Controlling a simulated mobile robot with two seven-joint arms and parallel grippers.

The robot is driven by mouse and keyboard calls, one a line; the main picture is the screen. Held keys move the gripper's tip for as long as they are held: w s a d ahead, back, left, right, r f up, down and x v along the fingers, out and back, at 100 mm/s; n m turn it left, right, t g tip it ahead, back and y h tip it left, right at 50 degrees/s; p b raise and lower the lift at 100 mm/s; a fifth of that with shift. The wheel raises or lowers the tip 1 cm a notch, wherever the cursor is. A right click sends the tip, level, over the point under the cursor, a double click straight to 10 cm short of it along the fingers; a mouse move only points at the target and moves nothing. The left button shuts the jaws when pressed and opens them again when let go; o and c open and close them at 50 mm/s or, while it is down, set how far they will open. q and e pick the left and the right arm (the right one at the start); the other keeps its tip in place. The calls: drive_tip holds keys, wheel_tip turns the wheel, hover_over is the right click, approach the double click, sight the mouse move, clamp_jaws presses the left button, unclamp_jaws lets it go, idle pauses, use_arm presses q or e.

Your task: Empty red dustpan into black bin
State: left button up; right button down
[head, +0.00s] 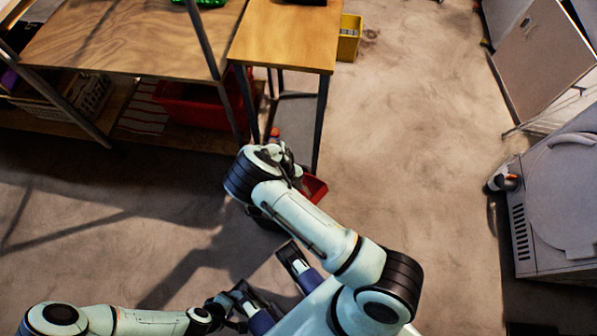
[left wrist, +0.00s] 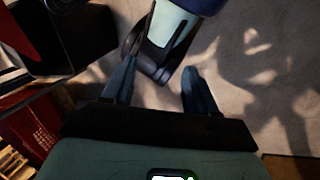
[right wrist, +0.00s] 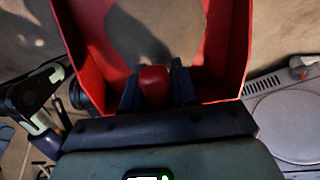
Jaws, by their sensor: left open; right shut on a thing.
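The red dustpan shows large in the right wrist view (right wrist: 233,55), its red handle (right wrist: 154,84) between the fingers of my right gripper (right wrist: 156,90), which is shut on it. A grey patch lies inside the pan; I cannot tell whether it is dirt or shadow. In the head view a red corner of the dustpan (head: 315,187) shows beside my right arm, which hides the rest. A dark, box-like thing, apparently the black bin (left wrist: 92,40), is at upper left in the left wrist view; the head view mostly hides it. My left gripper (left wrist: 158,90) is open and empty.
A wooden table (head: 285,35) and a workbench (head: 130,38) stand at the back left, with a red crate (head: 195,105) underneath. A yellow bin (head: 349,38) is behind the table. A grey appliance (head: 560,200) stands right. The middle-right floor is clear.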

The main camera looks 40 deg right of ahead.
drive_tip(key=w+g+b, duration=0.1)
drive_tip(key=w+r+b, duration=0.1)
drive_tip(key=b, duration=0.1)
drive_tip(key=shift+a+g, duration=0.15)
drive_tip(key=shift+g, duration=0.25)
use_arm(q)
drive_tip(key=w+a+f+t+y+b, duration=0.1)
drive_tip(key=w+a+f+t, duration=0.1)
drive_tip(key=w+f, duration=0.3)
drive_tip(key=shift+w+a+f+n, duration=0.3)
drive_tip(key=shift+w+a, duration=0.45)
drive_tip(key=shift+w, duration=0.4)
use_arm(e)
drive_tip(key=shift+w+r+g, duration=0.3)
drive_tip(key=shift+r+g, duration=0.1)
use_arm(q)
drive_tip(key=shift+r, duration=0.15)
